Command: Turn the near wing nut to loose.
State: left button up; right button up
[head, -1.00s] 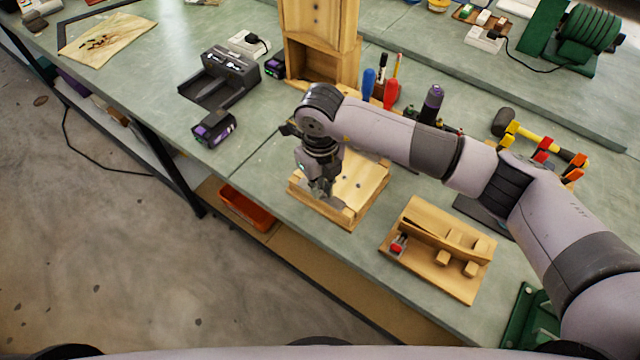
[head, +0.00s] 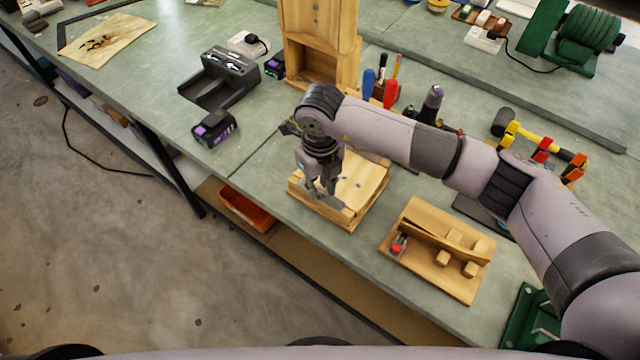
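My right gripper (head: 323,194) points down at the near-left part of a wooden board (head: 365,200) on the bench. Its fingertips are at or just above a grey metal plate (head: 332,202) along the board's near edge. The near wing nut cannot be made out; the fingers cover that spot. Whether the fingers are closed on it is too small to tell. Small dark spots, perhaps fasteners, show on the board to the right of the gripper. My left gripper is not in view.
A wooden jig (head: 440,250) with blocks and a small red part lies right of the board. A battery (head: 214,128) and a black charger (head: 222,78) are to the left. The bench's front edge is close.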

aim_at(320, 192)
jog(key=shift+o, duration=0.6)
notch_tip(320, 192, up, 12)
jog(key=shift+c, duration=0.3)
